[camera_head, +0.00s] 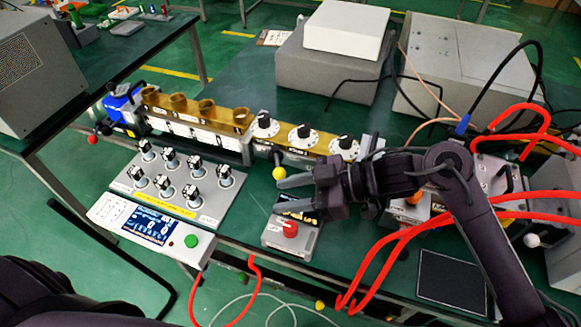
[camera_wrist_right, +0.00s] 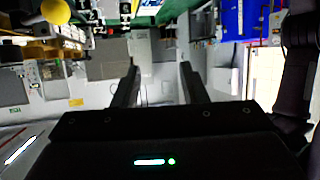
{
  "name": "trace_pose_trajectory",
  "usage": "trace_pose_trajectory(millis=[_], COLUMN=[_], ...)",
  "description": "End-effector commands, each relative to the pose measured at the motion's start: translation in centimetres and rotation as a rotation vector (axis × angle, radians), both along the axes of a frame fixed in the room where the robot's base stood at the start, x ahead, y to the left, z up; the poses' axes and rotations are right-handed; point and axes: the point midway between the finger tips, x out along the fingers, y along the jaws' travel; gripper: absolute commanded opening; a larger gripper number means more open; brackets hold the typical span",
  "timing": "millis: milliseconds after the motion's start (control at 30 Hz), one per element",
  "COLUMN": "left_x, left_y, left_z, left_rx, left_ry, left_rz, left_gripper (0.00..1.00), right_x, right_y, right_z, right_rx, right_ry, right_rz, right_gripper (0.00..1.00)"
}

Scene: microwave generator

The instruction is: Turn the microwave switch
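My right gripper (camera_head: 281,195) reaches in from the right over the green table. Its two fingers are apart with nothing between them; the gap also shows empty in the right wrist view (camera_wrist_right: 158,75). A yellow ball knob (camera_head: 279,173) sits just beyond the upper finger; I cannot tell if they touch. A small grey box (camera_head: 285,243) with a red button (camera_head: 290,229) lies just below the fingers, its top partly hidden by them. I cannot tell which part is the microwave switch. My left gripper does not show.
Brass waveguide parts (camera_head: 200,108) and several white dials (camera_head: 303,137) run across the bench. A grey panel with knobs (camera_head: 190,182) and a controller with a screen (camera_head: 152,226) lie left. Red hoses (camera_head: 400,240) lie near my right arm. Grey boxes (camera_head: 330,68) stand behind.

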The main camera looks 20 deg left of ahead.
Motion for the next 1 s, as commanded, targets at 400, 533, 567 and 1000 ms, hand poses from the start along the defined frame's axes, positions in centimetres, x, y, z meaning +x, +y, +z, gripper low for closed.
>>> trace_pose_trajectory(millis=[400,533,567,1000], left_x=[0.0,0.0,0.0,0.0], left_y=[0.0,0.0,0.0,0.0], left_z=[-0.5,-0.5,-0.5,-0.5], left_rx=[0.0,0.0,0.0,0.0], left_ry=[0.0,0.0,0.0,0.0], left_rz=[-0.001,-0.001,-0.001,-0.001], left_gripper=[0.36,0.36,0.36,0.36], right_x=[0.0,0.0,0.0,0.0], right_y=[0.0,0.0,0.0,0.0], right_z=[7.0,7.5,7.5,7.5], right_rx=[0.001,0.0,0.001,0.001], right_ry=[-0.003,-0.001,0.001,0.001], right_rz=[0.001,0.001,0.001,0.001], right_gripper=[0.39,0.39,0.39,0.39])
